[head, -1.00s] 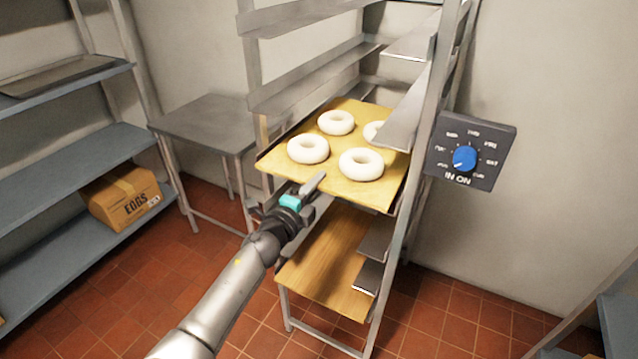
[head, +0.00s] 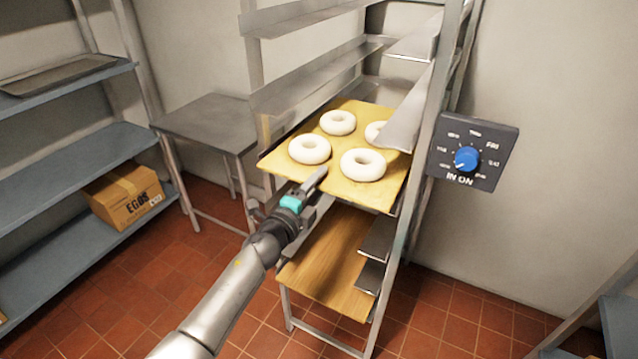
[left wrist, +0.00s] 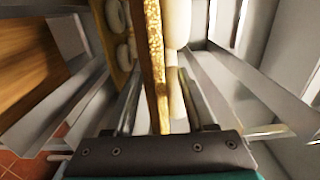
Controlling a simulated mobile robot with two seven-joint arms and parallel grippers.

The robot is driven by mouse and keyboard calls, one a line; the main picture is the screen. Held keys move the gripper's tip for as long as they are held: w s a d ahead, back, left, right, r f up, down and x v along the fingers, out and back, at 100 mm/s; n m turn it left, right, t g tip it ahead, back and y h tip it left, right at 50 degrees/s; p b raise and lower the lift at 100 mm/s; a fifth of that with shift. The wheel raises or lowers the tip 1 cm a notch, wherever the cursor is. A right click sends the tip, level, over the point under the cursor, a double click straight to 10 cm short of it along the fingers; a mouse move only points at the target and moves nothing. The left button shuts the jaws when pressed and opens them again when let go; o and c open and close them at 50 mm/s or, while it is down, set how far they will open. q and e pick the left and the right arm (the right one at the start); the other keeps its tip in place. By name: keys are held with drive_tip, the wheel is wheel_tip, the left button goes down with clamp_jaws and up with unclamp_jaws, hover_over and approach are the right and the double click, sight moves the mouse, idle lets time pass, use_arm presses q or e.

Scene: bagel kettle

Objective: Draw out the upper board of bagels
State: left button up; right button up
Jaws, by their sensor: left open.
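The upper board of bagels (head: 300,172) lies level in the metal rack, with several pale bagels (head: 310,149) on top. My left gripper (head: 316,190) is at its front edge, open. In the left wrist view the board (left wrist: 157,60) shows edge-on between the two fingers (left wrist: 158,112), one on each side; I cannot tell whether they touch it. To the left of that edge, more bagels (left wrist: 115,18) show on another board, which the head view hides. My right gripper is not in view.
The rack (head: 430,120) has bare rails above the board. A wooden board (head: 335,270) lies low in it, with no bagels showing. A dial box (head: 473,152) is beside the right post. A steel table (head: 205,122) and blue shelves with an egg carton (head: 122,196) are left.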

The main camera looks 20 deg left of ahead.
use_arm(q)
drive_tip(key=shift+s+a+p, duration=0.2)
drive_tip(key=shift+s+p, duration=0.05)
drive_tip(key=shift+s, duration=0.85)
drive_tip(key=shift+s+a+p, duration=0.15)
drive_tip(key=shift+s+p, duration=0.05)
drive_tip(key=shift+s, duration=0.9)
drive_tip(key=shift+s+a+p, duration=0.2)
drive_tip(key=shift+s+p, duration=0.05)
drive_tip(key=shift+s, duration=0.85)
